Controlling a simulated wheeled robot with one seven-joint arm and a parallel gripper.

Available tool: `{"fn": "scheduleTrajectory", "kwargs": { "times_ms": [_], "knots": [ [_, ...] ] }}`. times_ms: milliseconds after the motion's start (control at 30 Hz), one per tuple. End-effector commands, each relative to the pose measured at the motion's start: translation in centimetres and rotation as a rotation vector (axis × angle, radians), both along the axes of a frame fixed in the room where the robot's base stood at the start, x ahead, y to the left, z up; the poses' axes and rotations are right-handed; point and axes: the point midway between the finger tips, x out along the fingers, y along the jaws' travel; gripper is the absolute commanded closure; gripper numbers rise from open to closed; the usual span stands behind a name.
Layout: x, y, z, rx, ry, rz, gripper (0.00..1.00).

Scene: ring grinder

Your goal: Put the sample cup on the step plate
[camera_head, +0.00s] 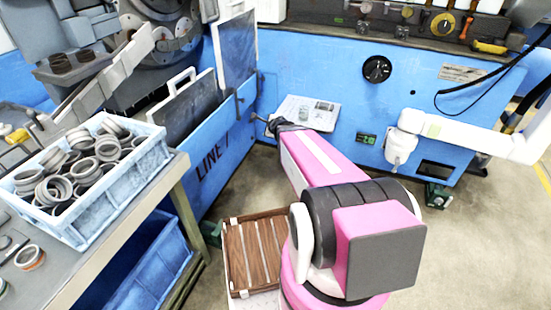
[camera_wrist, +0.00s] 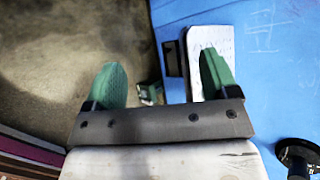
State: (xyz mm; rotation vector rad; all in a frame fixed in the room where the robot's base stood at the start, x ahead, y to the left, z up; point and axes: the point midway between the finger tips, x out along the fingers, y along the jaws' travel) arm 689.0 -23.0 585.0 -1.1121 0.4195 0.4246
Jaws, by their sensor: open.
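My gripper shows in the wrist view (camera_wrist: 163,80) with its two green fingers wide apart and nothing between them. In the head view its dark end (camera_head: 275,126) is at the far end of my pink arm, near the blue machine front and partly hidden by the arm. A pale flat plate (camera_head: 291,107) with small grey shapes on it is just beyond the gripper; I cannot tell if it is the step plate. A white panel with faint marks (camera_wrist: 198,38) is behind the right finger in the wrist view. I cannot make out the sample cup in either view.
A pale blue crate (camera_head: 117,200) full of grey rings stands on the grey bench (camera_head: 80,282) at left. A brown slatted tray (camera_head: 236,262) is beside my arm. The blue machine (camera_head: 330,72) fills the back, with a white pipe (camera_head: 465,134) at right. Floor (camera_head: 480,250) is clear at right.

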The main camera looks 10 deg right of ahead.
Motion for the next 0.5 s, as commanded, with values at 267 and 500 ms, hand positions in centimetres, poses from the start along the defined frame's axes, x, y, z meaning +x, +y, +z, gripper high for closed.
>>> {"fn": "scheduleTrajectory", "kwargs": {
  "times_ms": [267,500],
  "knots": [
    [-7.8,4.3,-1.3,-0.528,0.206,0.672,0.2],
    [-15.5,4.2,-1.9,-0.879,0.388,1.254,0.2]
  ]
}}
